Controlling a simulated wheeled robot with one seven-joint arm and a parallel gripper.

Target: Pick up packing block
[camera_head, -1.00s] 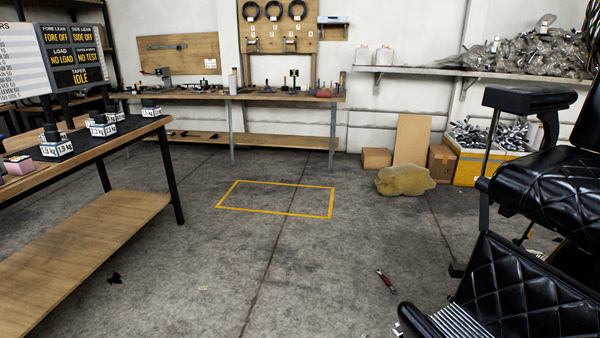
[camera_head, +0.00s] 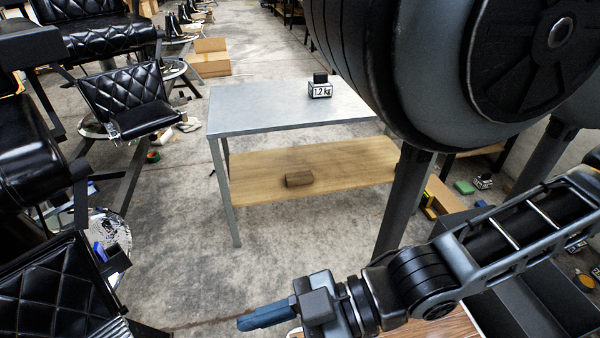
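A small dark brown block (camera_head: 299,179), which looks like the packing block, lies on the wooden lower shelf (camera_head: 250,192) of a metal-topped table. It is near the middle of the shelf, toward its front edge. My gripper (camera_head: 262,317) is at the bottom of the view, pointing left. It is nearer to me than the table and well apart from the block. Only one blue finger shape shows, so I cannot tell its opening. No held object shows.
The grey tabletop (camera_head: 245,108) carries a 1.2 kg weight (camera_head: 320,88) and overhangs the shelf. Black barber chairs (camera_head: 125,100) line the left. A large dark grey round machine (camera_head: 430,60) fills the upper right.

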